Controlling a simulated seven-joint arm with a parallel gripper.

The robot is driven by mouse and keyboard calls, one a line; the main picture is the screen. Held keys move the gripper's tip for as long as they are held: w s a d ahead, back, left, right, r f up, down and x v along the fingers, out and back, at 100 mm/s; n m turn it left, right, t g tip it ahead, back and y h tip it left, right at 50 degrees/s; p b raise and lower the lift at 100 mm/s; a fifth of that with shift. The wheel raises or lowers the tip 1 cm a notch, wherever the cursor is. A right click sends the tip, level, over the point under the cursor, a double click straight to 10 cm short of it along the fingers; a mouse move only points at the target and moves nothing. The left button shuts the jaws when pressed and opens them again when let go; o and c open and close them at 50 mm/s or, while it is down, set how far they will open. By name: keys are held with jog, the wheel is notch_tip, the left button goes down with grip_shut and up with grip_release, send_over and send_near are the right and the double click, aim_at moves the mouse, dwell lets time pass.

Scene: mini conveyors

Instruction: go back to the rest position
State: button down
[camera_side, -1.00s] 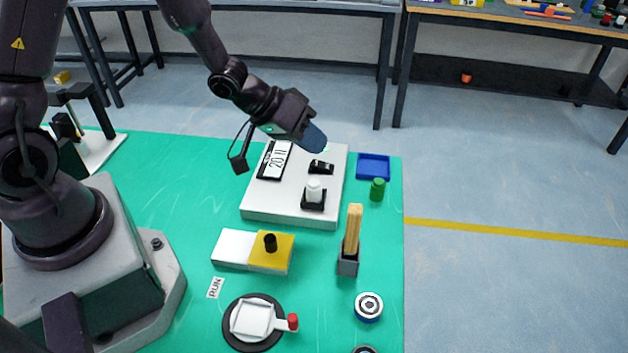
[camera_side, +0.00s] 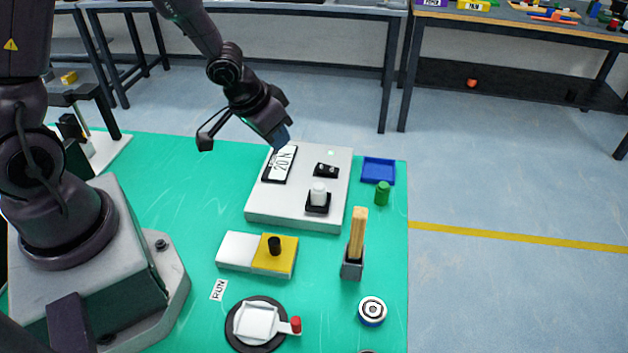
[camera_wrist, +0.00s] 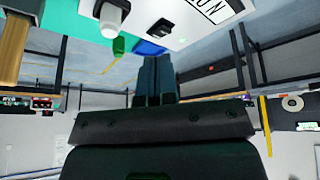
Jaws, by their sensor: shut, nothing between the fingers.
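My gripper (camera_side: 281,138) is in the air above the back edge of the white panel (camera_side: 262,216), its fingers pointing down and to the right. In the wrist view my gripper's fingers (camera_wrist: 157,62) are together with nothing between them. The panel carries a label plate (camera_side: 280,164), a small black switch (camera_side: 326,170) and a white knob on a black base (camera_side: 318,198). The gripper appears apart from all of these.
A blue tray (camera_side: 379,171) and a green cylinder (camera_side: 382,194) stand right of the panel. In front are a yellow-and-white block (camera_side: 238,250), a holder with wooden sticks (camera_side: 357,240), a round black turntable (camera_side: 240,338) and a blue-white roller (camera_side: 372,311). Green mat left of the panel is clear.

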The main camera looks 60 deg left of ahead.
jog(key=s+d+r, duration=0.1)
jog(key=s+r, duration=0.6)
jog(key=r, duration=0.3)
jog(key=s+d+r, duration=0.2)
jog(key=s+r, duration=0.6)
jog(key=r, duration=0.3)
jog(key=shift+d+m+t, duration=0.25)
jog(key=shift+m+t, duration=0.15)
jog(key=shift+f, duration=0.1)
dwell(1.5)
